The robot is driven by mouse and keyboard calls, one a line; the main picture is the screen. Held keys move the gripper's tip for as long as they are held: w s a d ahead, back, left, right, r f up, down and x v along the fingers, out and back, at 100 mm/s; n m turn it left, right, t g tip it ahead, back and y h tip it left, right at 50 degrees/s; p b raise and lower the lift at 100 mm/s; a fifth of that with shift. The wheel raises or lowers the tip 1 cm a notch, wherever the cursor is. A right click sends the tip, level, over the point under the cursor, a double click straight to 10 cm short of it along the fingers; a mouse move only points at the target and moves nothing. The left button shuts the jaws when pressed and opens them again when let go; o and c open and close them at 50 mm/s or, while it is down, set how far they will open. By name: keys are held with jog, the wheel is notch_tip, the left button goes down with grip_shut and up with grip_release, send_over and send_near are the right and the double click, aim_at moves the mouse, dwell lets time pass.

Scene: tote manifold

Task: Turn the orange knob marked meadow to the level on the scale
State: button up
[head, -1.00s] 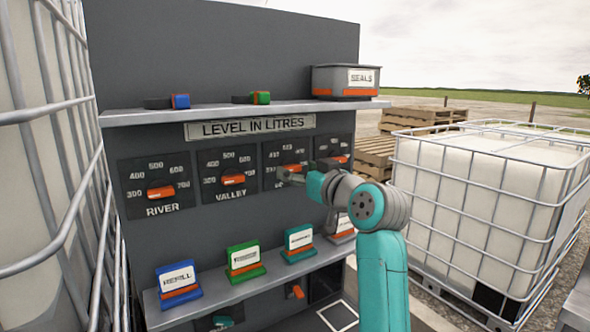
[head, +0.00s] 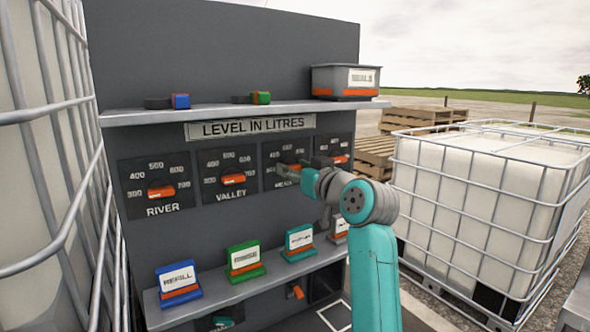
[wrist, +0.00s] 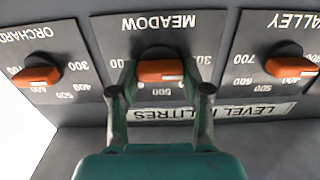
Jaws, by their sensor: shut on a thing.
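The orange meadow knob (wrist: 160,72) sits under the MEADOW label (wrist: 158,22) in the wrist view, which shows the panel upside down. My gripper (wrist: 160,82) has one finger at each end of the knob and is shut on it. The knob bar lies roughly level across its dial, with a white mark near one end. The fingers hide part of the meadow scale; 300 and 500 show partly. In the head view the meadow knob (head: 291,167) is partly covered by my gripper (head: 293,176).
The river knob (head: 161,192) and valley knob (head: 233,179) are left of meadow; the orchard knob (wrist: 37,75) is on its other side. A shelf (head: 240,112) juts out above. A lower ledge (head: 225,290) holds several cards. Caged tanks stand on both sides.

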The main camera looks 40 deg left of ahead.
jog(key=shift+m, duration=0.3)
jog(key=m, duration=0.3)
jog(key=shift+m, duration=0.3)
jog(key=m, duration=0.4)
jog(key=shift+w+m, duration=0.15)
jog(key=shift+m, duration=0.15)
jog(key=m, duration=0.4)
jog(key=shift+d+f+m, duration=0.1)
jog(key=shift+m, duration=0.2)
jog(key=m, duration=0.4)
jog(key=shift+f+m, duration=0.1)
jog(key=shift+m, duration=0.2)
jog(key=o, duration=1.2)
jog(key=shift+c, duration=0.2)
